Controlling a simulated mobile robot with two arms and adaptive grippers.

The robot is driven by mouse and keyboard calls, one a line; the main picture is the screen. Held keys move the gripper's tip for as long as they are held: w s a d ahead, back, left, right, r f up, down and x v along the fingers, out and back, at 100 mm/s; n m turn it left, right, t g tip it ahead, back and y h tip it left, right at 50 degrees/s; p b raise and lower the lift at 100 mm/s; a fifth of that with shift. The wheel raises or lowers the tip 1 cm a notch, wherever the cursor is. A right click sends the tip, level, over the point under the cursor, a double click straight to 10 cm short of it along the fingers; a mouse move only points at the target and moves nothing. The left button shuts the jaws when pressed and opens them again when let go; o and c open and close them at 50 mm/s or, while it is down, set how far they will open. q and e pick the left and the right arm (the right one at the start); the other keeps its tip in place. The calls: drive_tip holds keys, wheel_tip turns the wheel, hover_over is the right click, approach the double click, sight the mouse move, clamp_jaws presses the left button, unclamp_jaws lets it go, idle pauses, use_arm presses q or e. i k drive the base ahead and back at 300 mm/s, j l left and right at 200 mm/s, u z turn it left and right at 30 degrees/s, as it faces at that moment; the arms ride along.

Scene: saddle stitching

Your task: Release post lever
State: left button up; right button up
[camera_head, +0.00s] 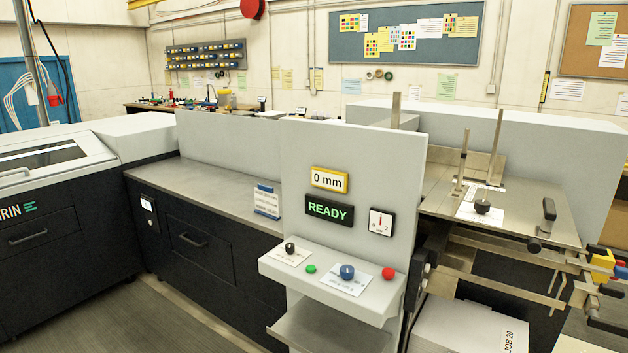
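A metal feeder table (440,205) stands at the right with thin upright posts (462,160) on it. A round black knob (482,206) sits on a white label on this table. A short upright black handle (549,209) stands near the table's right end. I cannot tell for sure which of these is the post lever, or whether it is locked. Neither of my grippers shows in the head view.
A grey control panel (380,150) stands in the middle, with a "READY" display (329,210), a "0 mm" display (329,179), and a shelf with a green button (311,269), a blue knob (347,271) and a red button (388,273). Metal rails (500,255) jut out below the feeder table.

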sight(551, 216)
drive_tip(key=l+z, duration=0.1)
drive_tip(key=z, duration=0.65)
drive_tip(key=l+z, duration=0.15)
drive_tip(key=z, duration=0.25)
drive_tip(key=i+j, duration=0.1)
drive_tip(key=j, duration=0.35)
drive_tip(key=i+j, duration=0.15)
drive_tip(key=j, duration=0.3)
drive_tip(key=i+j, duration=0.1)
drive_tip(key=j, duration=0.4)
drive_tip(key=i+j+z, duration=0.1)
drive_tip(key=j, duration=0.35)
drive_tip(key=i+j, duration=0.1)
drive_tip(key=j, duration=0.35)
drive_tip(key=i+j, duration=0.15)
drive_tip(key=j, duration=0.3)
drive_tip(key=i+j, duration=0.1)
drive_tip(key=j, duration=0.4)
